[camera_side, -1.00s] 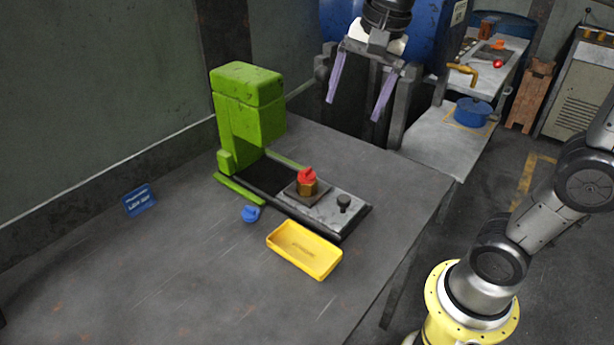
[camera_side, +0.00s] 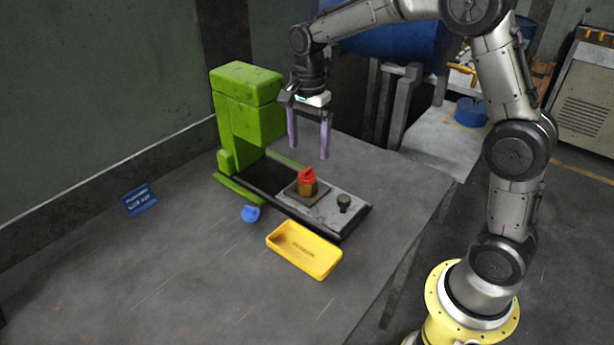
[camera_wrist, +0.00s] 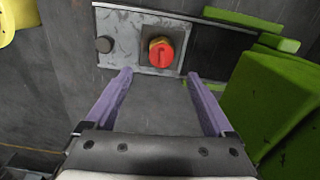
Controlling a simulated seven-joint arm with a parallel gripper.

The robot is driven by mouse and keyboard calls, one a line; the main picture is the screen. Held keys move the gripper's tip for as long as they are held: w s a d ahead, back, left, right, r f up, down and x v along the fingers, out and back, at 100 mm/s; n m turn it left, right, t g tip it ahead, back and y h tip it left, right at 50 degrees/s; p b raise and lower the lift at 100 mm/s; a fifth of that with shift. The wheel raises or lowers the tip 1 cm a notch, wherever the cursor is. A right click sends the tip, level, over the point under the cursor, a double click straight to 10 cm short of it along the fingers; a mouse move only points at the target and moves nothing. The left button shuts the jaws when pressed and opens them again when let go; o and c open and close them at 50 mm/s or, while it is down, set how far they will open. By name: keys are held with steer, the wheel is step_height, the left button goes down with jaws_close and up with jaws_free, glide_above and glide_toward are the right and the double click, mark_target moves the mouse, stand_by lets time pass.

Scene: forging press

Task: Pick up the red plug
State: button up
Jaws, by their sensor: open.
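The red plug (camera_side: 307,174) sits on top of a brass-coloured piece (camera_side: 307,187) on the press's sliding plate. In the wrist view the red plug (camera_wrist: 161,55) is seen from above, with a ridge across its top and a brassy rim showing beside it. My gripper (camera_side: 308,152) is open and empty, with its two purple fingers pointing down above the plug in the side view. In the wrist view my gripper (camera_wrist: 160,72) shows the plug just beyond the gap between the fingertips, touching neither finger.
The green press (camera_side: 247,100) stands left of the plug. A black knob (camera_side: 343,202) is on the same plate (camera_side: 325,209). A yellow tray (camera_side: 303,250) and a blue plug-like piece (camera_side: 250,213) lie in front.

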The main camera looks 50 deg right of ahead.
mark_target(308, 169)
steer(key=shift+w+f, duration=0.1)
steer(key=shift+f, duration=3.35)
jaws_close()
steer(key=shift+r, duration=0.1)
